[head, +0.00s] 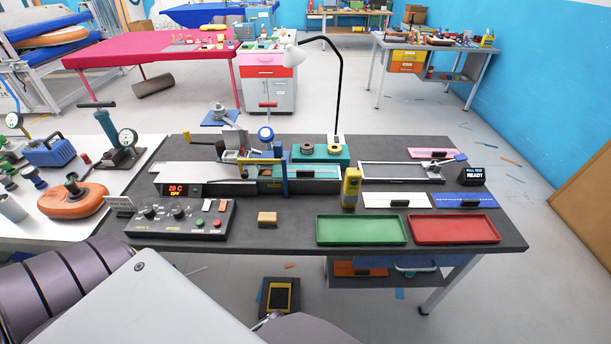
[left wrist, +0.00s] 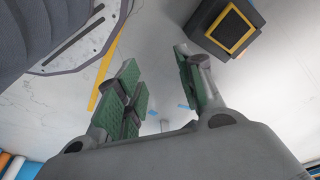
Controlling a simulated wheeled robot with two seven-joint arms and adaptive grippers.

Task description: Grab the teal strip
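I cannot make out a loose teal strip for certain. A teal block (head: 334,153) carrying two round rings stands at the back of the dark bench, behind the long grey machine (head: 215,187). A thin teal-green band (head: 318,172) shows along that machine's right part; I cannot tell if it is a separate strip. My left gripper (left wrist: 158,90) is open and empty in the left wrist view, with green pads apart over the pale floor. In the head view my left arm fills the lower left, and its fingers are not clearly seen. My right gripper is in neither view.
On the bench are a green tray (head: 361,243), a red tray (head: 455,241), a control box (head: 180,229), a yellow device (head: 351,187), a white strip (head: 381,201), a blue strip (head: 452,201) and a tall lamp (head: 339,95). A dark box (head: 263,297) stands on the floor in front.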

